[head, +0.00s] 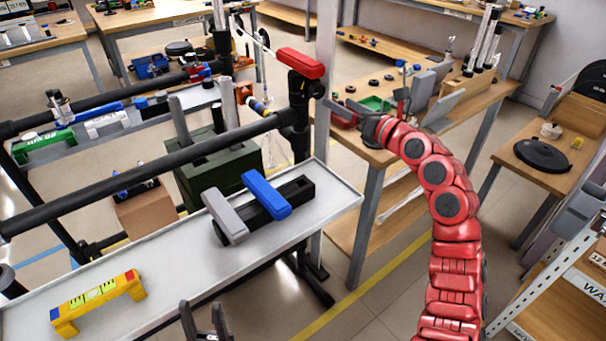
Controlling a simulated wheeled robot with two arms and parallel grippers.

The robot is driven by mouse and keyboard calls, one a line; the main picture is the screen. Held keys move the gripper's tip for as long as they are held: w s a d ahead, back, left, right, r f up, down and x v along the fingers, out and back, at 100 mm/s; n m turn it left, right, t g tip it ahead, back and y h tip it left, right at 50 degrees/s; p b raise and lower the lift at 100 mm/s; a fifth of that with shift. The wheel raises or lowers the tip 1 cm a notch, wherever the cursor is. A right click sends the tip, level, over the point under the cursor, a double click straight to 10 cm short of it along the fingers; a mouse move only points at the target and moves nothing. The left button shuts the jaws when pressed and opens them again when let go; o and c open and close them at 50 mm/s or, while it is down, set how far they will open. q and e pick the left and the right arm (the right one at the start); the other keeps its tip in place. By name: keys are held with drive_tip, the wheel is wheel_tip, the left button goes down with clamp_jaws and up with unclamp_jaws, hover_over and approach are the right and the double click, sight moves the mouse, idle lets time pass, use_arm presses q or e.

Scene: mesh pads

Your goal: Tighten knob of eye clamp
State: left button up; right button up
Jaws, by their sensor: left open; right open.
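A black clamp (303,88) with a red top piece (300,63) sits at the upper end of a dark upright post, where a long black rail meets it. I cannot tell for certain that this is the eye clamp, and no separate knob is clear. My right gripper (352,110), at the end of the red arm, is open, small in view and just right of the post; its fingertips are hard to make out. My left gripper (204,320) is open and empty at the bottom edge, in front of the tray; its arm is out of view.
A pale tray (330,200) holds a black bar with grey (225,216) and blue (266,194) blocks and a yellow level (98,300). A dark green box (212,165) stands behind. A wooden workbench (375,155) with parts lies beyond my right arm. A shelf rack is at far right.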

drive_tip(key=v, duration=0.8)
drive_tip(key=s+a+f+m+g+y+p, duration=0.1)
drive_tip(key=s+a+f+g+y+p, duration=0.2)
drive_tip(key=s+a+g+y+p, duration=0.35)
drive_tip(key=s+a+r+m+g+y+p, duration=0.1)
drive_tip(key=s+a+r+g+y+p, duration=0.2)
drive_tip(key=s+a+p, duration=0.4)
drive_tip(key=shift+s+a+m+g+y, duration=0.45)
drive_tip(key=shift+s+a+y, duration=0.2)
drive_tip(key=shift+s, duration=1.8)
drive_tip(key=shift+r, duration=0.1)
